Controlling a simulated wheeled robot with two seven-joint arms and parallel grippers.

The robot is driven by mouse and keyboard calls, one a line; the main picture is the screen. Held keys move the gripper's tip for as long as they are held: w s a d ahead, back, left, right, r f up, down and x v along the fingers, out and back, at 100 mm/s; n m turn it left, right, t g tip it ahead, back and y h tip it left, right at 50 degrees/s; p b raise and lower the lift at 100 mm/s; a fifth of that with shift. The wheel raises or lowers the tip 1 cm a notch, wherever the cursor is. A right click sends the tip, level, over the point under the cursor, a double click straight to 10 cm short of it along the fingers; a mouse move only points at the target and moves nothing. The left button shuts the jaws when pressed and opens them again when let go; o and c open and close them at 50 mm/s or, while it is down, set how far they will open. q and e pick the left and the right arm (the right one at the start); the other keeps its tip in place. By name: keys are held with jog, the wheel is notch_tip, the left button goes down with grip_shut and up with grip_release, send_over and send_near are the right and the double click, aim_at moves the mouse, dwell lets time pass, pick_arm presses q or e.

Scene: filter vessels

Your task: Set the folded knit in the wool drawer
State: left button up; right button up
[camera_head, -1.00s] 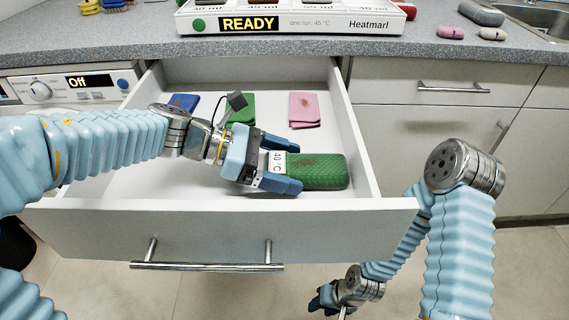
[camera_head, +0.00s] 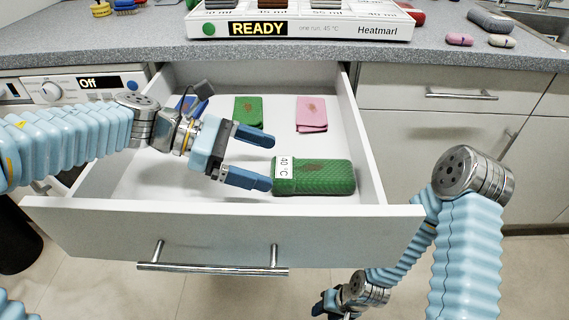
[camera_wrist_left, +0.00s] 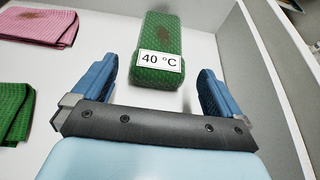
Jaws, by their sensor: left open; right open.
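The folded knit (camera_head: 322,176) is a thick green textured bundle with a brown stain and a white "40 °C" tag. It lies in the open drawer (camera_head: 120,215), near the front right. My left gripper (camera_head: 271,162) is open and empty, just left of the knit and apart from it. In the left wrist view the knit (camera_wrist_left: 158,40) lies beyond the open fingers. My right gripper (camera_head: 322,304) is low in front of the cabinet, outside the drawer, small in view.
A blue cloth (camera_head: 188,104), a thin green cloth (camera_head: 249,110) and a pink cloth (camera_head: 311,114) lie at the drawer's back. A white Heatmarl unit reading READY (camera_head: 300,27) stands on the counter (camera_head: 440,50). A washing machine (camera_head: 60,92) reads Off at left.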

pick_arm(q)
jog(key=shift+v, duration=2.75)
